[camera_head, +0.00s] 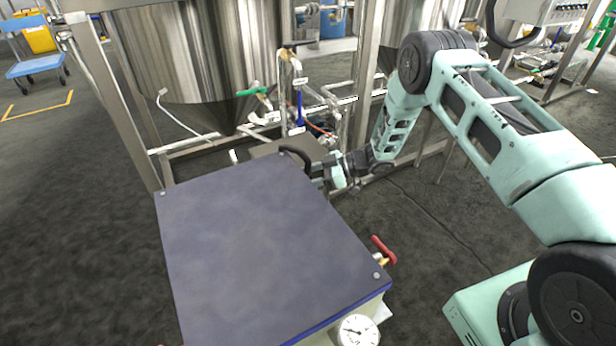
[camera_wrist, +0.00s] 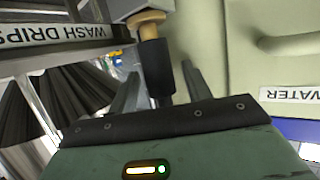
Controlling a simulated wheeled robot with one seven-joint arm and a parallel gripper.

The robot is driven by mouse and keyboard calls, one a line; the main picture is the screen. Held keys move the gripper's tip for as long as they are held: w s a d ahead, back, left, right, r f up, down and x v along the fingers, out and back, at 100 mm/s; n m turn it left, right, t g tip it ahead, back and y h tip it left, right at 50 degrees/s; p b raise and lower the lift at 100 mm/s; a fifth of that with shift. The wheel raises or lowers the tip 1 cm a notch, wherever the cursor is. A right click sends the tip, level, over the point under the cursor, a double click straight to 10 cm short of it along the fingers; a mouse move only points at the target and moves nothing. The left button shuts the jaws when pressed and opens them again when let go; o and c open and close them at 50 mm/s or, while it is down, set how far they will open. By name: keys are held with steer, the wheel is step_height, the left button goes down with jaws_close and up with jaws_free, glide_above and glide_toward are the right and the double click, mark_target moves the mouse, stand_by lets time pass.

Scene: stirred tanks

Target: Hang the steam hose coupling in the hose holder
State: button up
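In the wrist view a black cylindrical piece with a tan collar, seemingly the steam hose coupling (camera_wrist: 158,70), stands between the fingers of my gripper (camera_wrist: 160,72). A gap shows on each side of it, so the fingers look open around it. Its collar meets a grey block (camera_wrist: 128,8) at the top edge; I cannot tell whether that is the hose holder. In the head view my gripper (camera_head: 322,174) is low beside the far right corner of the dark-topped cabinet (camera_head: 250,240). A black curved hose (camera_head: 297,154) shows just left of it. The coupling is not clear there.
A red valve handle (camera_head: 383,250) and a gauge (camera_head: 358,331) stick out at the cabinet's near right. A steel tank (camera_head: 195,50) with frame and pipes stands behind. In the wrist view a "WASH DRIPS" sign (camera_wrist: 60,33) is close on the left.

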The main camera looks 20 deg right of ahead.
steer(key=shift+r, duration=0.25)
steer(key=p+v, duration=0.2)
steer(key=v, duration=1)
steer(key=w+a+r+m+t+h, duration=0.2)
steer(key=w+a+r+t+h, duration=0.1)
steer(key=w+a+r, duration=0.5)
steer(key=s+a+r+m+h, duration=0.3)
steer(key=s+a+r+h, duration=0.25)
steer(key=r, duration=0.35)
steer(key=s+a+r+g+h, duration=0.1)
steer(key=s+r+g, duration=0.1)
steer(key=s, duration=1.1)
steer(key=s+a+r+m+g+h, duration=0.1)
steer(key=s+r+g+h, duration=0.1)
steer(key=s, duration=1.1)
steer(key=s+a+r+g+h, duration=0.1)
steer(key=s+r+g, duration=0.1)
steer(key=s, duration=1.1)
steer(key=shift+a+m+g, duration=0.2)
steer(key=shift+m+g, duration=0.2)
steer(key=shift+g, duration=0.3)
